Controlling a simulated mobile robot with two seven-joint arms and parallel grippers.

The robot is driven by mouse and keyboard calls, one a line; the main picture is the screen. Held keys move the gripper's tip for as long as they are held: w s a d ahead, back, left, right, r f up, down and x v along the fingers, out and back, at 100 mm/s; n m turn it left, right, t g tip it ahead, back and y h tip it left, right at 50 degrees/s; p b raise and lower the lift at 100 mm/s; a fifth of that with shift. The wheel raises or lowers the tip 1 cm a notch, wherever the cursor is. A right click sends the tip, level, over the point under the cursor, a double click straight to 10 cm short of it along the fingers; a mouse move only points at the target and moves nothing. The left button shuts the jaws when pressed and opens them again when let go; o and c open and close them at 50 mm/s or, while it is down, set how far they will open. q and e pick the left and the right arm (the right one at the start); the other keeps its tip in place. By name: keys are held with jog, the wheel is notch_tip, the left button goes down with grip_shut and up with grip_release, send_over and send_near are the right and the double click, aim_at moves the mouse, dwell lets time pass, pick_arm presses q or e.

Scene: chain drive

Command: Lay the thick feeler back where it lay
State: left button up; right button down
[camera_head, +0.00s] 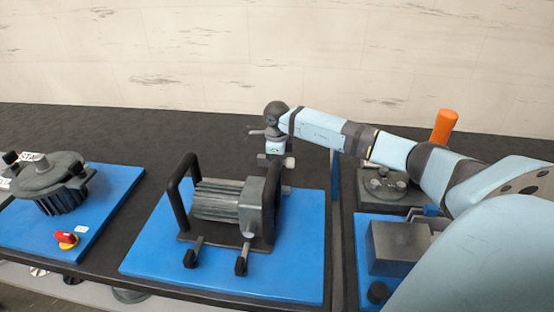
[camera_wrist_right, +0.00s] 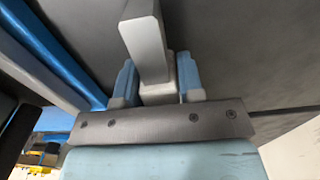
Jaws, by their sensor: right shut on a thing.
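My right gripper (camera_wrist_right: 157,84) is shut on a pale grey bar, which I take to be the thick feeler (camera_wrist_right: 146,45). The bar's grip block sits between the two blue fingers, and its long part sticks out past them. In the head view my right gripper (camera_head: 277,150) hangs at the back of the middle blue board, behind the motor (camera_head: 222,200) and its black handles. The held piece is too small there to make out clearly. Dark surface shows beyond the bar in the wrist view. My left gripper is in neither view.
The motor stands on the middle blue board (camera_head: 300,270). A second blue board at left carries a dark finned unit (camera_head: 62,185) and a red-yellow switch (camera_head: 66,239). At right are a grey block (camera_head: 395,247) and an orange handle (camera_head: 444,125). Dark tabletop (camera_head: 180,135) behind is clear.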

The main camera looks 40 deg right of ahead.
dwell(0.3)
jog(key=c, duration=0.7)
grip_release()
jog(key=shift+o, duration=0.2)
notch_tip(320, 180, up, 14)
